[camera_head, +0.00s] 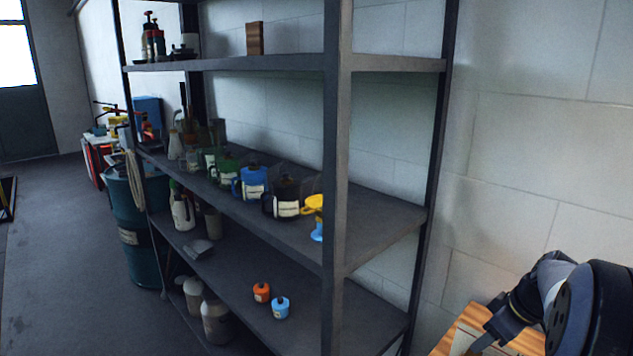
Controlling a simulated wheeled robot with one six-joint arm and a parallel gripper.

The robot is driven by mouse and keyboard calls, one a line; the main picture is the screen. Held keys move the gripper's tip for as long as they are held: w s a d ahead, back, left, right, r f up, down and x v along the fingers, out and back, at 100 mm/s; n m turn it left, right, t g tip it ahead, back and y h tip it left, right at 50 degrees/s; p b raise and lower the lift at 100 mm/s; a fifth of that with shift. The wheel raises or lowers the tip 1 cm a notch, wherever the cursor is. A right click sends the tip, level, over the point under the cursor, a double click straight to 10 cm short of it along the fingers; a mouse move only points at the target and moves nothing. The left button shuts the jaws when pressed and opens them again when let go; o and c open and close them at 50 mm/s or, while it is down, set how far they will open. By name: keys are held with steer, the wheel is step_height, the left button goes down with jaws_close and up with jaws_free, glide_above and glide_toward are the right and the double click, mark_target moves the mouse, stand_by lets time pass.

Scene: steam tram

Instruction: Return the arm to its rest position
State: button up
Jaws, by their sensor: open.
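My arm reaches in at the lower right corner, its grey and black links folded close to the camera. My gripper (476,343) is at the lower end of it, pointing down and left over a wooden surface (466,327). Its jaws are open and I see nothing held between them. The lower part of the gripper is cut off by the bottom edge of the picture.
A dark metal shelf rack (337,180) stands left of my arm, its upright close by. Its middle shelf holds a blue can (252,182), a dark can (287,198) and a yellow funnel-like item (314,204). A teal barrel (127,215) and open floor lie left.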

steer(key=w+a+f+m+h+b, duration=0.1)
steer(key=w+a+f+m, duration=0.2)
steer(key=a+f, duration=0.5)
steer(key=w+a+f+m+h+b, duration=0.1)
steer(key=w+a+f+m, duration=0.2)
steer(key=a+f, duration=0.5)
steer(key=shift+w+a+f+t, duration=0.15)
steer(key=shift+w+a+t, duration=0.3)
steer(key=shift+a, duration=1.95)
